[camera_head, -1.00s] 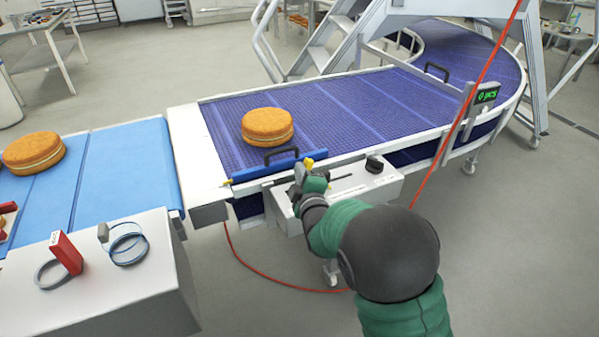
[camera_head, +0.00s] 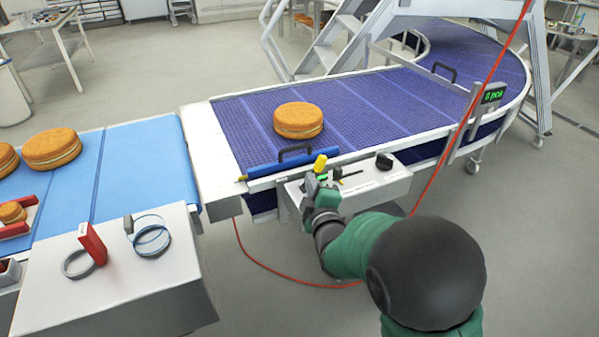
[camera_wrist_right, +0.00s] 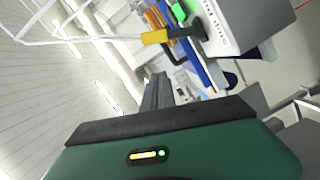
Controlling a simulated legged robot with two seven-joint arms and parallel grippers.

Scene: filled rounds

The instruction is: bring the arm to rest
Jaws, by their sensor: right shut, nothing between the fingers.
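My right gripper (camera_head: 316,184) is shut and empty. It is at the front of the grey control box (camera_head: 365,185), close below a yellow-handled lever (camera_head: 320,163). In the right wrist view the shut fingers (camera_wrist_right: 158,88) point toward the box (camera_wrist_right: 240,25), with the yellow handle (camera_wrist_right: 155,37) and a green button (camera_wrist_right: 180,11) ahead. I see a gap between the fingertips and the handle there. My right arm comes in from the lower right. My left gripper is not in view.
A filled round (camera_head: 298,120) lies on the purple conveyor (camera_head: 380,110) behind a blue bar (camera_head: 265,169). More rounds (camera_head: 52,148) are on the light-blue belt (camera_head: 120,165). A red cable (camera_head: 440,165) hangs near my arm. Floor at lower right is clear.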

